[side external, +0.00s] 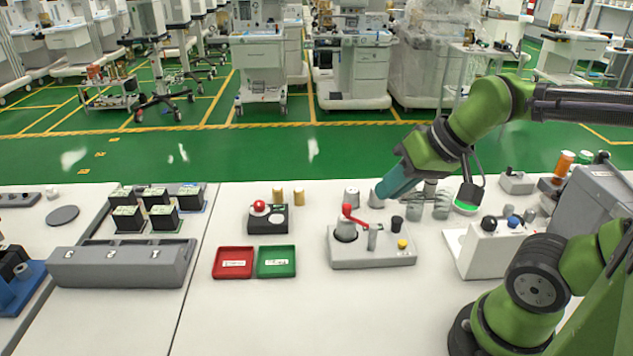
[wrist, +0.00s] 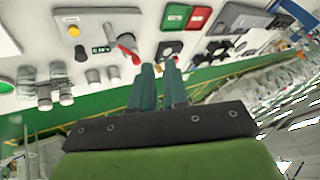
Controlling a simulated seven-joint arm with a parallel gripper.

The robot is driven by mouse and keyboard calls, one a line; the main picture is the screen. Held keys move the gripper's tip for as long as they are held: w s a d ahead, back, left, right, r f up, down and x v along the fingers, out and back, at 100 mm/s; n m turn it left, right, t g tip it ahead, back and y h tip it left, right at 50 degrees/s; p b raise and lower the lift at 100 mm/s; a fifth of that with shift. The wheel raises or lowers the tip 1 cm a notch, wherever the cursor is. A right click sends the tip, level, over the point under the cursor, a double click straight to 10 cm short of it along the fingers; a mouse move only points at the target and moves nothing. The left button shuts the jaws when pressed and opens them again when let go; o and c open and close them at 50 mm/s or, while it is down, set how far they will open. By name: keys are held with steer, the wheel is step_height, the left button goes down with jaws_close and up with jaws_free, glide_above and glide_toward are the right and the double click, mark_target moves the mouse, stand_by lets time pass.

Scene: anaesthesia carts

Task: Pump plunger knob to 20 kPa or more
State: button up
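A grey test block (side external: 372,258) stands on the white bench. It carries a red lever (side external: 354,215), a black knob (side external: 397,222) and a yellow button (side external: 402,244). In the wrist view, the red lever (wrist: 128,47), black knob (wrist: 80,53) and a small green-lit display (wrist: 101,50) show. I cannot tell for sure which part is the plunger knob, and the kPa figure is too small to read. My gripper (side external: 379,195) is above and behind the block, clear of it. In the wrist view its teal fingers (wrist: 159,68) are apart and hold nothing.
Grey cylinders (side external: 352,198) and clear jars (side external: 441,206) stand behind the block. Red (side external: 234,262) and green trays (side external: 276,262) and a black box with a red button (side external: 268,220) are left. A white unit (side external: 488,250) is right. The front bench is clear.

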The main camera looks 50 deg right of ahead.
steer(key=w+d+n+g, duration=0.1)
steer(key=d, duration=0.1)
steer(key=w+d+f+g+h, duration=0.1)
steer(key=w+d, duration=0.1)
steer(key=d, duration=0.1)
steer(key=w+d+f+n+g, duration=0.1)
steer(key=d, duration=0.2)
steer(key=shift+w+d+f+n, duration=0.2)
steer(key=shift+w+d+n, duration=0.05)
steer(key=shift+n, duration=0.05)
jaws_close()
steer(key=n+g, duration=0.4)
steer(key=n, duration=0.7)
glide_above(398, 219)
steer(key=shift+f+h, duration=0.3)
step_height(398, 219, down, 14)
steer(key=shift+f, duration=0.1)
